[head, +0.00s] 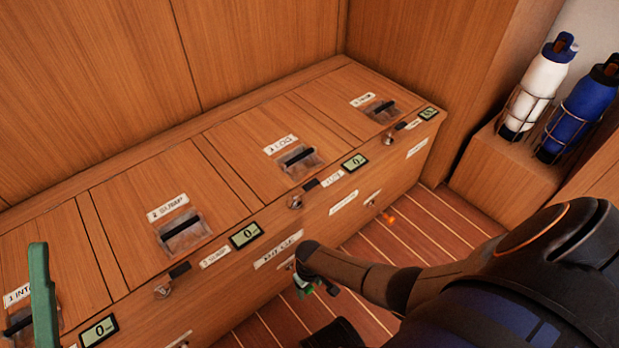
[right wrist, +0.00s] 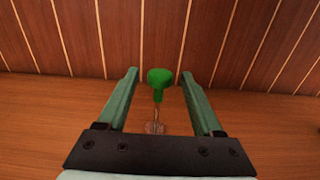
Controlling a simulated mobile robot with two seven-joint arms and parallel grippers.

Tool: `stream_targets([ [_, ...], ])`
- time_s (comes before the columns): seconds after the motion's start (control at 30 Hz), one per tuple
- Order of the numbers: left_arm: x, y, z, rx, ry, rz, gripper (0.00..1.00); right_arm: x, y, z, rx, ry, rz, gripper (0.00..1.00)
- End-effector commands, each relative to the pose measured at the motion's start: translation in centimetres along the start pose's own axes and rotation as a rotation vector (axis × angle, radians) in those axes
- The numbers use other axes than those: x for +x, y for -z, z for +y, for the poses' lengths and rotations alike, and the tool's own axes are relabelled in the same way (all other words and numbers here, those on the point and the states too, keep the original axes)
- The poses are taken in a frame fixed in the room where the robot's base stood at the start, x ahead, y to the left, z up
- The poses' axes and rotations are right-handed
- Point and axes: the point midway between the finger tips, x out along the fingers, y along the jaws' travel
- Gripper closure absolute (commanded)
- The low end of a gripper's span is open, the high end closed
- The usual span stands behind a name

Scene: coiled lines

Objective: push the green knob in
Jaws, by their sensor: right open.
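The green knob (right wrist: 159,77) stands at the end of a thin stem on the wooden front face in the right wrist view. A gap of bare stem shows between the knob and its mount (right wrist: 155,127). My right gripper (right wrist: 160,74) is open, with one finger on each side of the knob and apparently clear of it. In the head view my right gripper (head: 318,289) is low at the bench front, partly hidden by my arm; I cannot clearly tell the knob there. One green finger of my left gripper (head: 42,298) shows at the left edge.
The wooden bench (head: 255,208) has labelled lids, latches and small displays. An orange knob (head: 390,216) sticks out of its front farther right. A white bottle (head: 540,88) and a blue bottle (head: 580,112) stand in wire holders. Striped floor (head: 420,225) is open before the bench.

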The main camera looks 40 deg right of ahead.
Motion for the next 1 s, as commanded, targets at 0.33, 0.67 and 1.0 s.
stream_targets([
  [0.33, 0.01, 0.01, 0.06, -0.004, 0.003, 0.000, 0.50, 0.02, 0.04, -0.03, 0.000, 0.001, 0.001, 0.41],
  [0.67, -0.01, 0.01, 0.06, -0.005, 0.004, 0.000, 0.50, 0.02, 0.04, -0.03, 0.000, 0.001, 0.001, 0.79],
  [1.0, -0.02, 0.00, 0.05, -0.005, 0.004, 0.000, 0.50, 0.02, 0.03, -0.02, 0.000, 0.000, 0.001, 1.00],
])
